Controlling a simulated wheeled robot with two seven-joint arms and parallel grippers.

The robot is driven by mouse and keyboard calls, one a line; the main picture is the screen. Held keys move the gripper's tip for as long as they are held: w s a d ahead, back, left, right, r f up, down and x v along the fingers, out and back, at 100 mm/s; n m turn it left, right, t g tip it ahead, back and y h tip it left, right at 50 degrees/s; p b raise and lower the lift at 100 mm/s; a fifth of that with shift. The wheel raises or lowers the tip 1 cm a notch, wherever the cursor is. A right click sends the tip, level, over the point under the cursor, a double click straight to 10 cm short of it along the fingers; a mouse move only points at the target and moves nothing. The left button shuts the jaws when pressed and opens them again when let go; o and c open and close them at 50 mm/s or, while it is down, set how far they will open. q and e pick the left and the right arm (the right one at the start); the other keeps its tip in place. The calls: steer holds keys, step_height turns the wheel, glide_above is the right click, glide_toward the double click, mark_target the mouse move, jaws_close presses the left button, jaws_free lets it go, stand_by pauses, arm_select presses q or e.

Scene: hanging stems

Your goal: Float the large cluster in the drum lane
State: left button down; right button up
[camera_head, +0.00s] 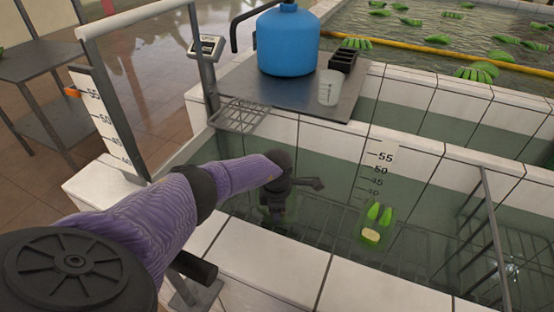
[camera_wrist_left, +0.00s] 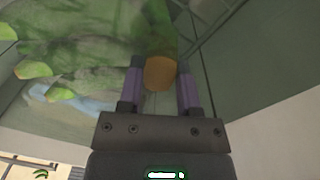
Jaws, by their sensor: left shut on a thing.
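My left gripper (camera_head: 278,207) reaches down into the near tiled tank (camera_head: 300,262), at the water. In the left wrist view its two purple fingers (camera_wrist_left: 161,88) are shut on a tan crown (camera_wrist_left: 160,72). Blurred green bananas (camera_wrist_left: 75,52) spread out beside and beyond it, seemingly the large cluster. In the head view I cannot make this cluster out; my gripper and the dark water hide it. A small green cluster (camera_head: 375,224) with a pale crown sits in the same tank to the right. My right gripper is not in view.
A blue drum (camera_head: 288,40), a clear beaker (camera_head: 329,87) and a black box (camera_head: 342,61) stand on a metal shelf behind the tank. A wire rack (camera_head: 240,115) juts over its edge. A depth scale (camera_head: 376,172) marks the back wall. A metal rail (camera_head: 497,245) stands at right.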

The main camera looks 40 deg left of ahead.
arm_select(q)
steer(key=shift+d+f, duration=0.1)
steer(key=shift+f, duration=0.25)
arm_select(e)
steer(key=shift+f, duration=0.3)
